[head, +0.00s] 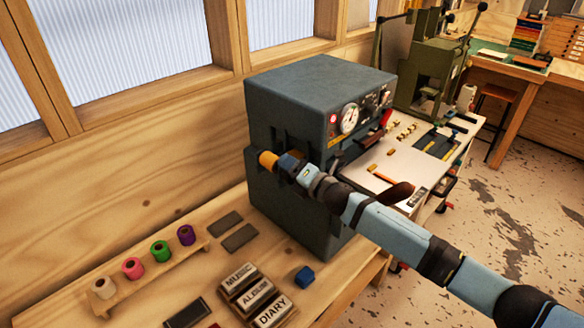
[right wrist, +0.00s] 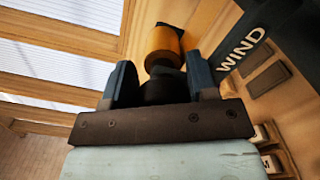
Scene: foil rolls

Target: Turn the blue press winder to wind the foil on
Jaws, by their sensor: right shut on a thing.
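The blue press (head: 307,95) is a large blue-grey box on the wooden bench, with a round gauge on its front. A gold-orange foil roll (head: 268,160) sits at its left side; the right wrist view shows the roll (right wrist: 165,45) just beyond my fingers. My right gripper (head: 286,165) is at that side of the press. In the right wrist view its two blue fingers are shut on the dark winder (right wrist: 164,91), which is partly hidden by the gripper. White lettering reading WIND (right wrist: 241,48) is on a dark part beside it. My left gripper is not in view.
A wooden rack (head: 150,272) holds white, pink, green and purple foil rolls. A green press (head: 432,75) stands behind, beyond a white-topped worktable.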

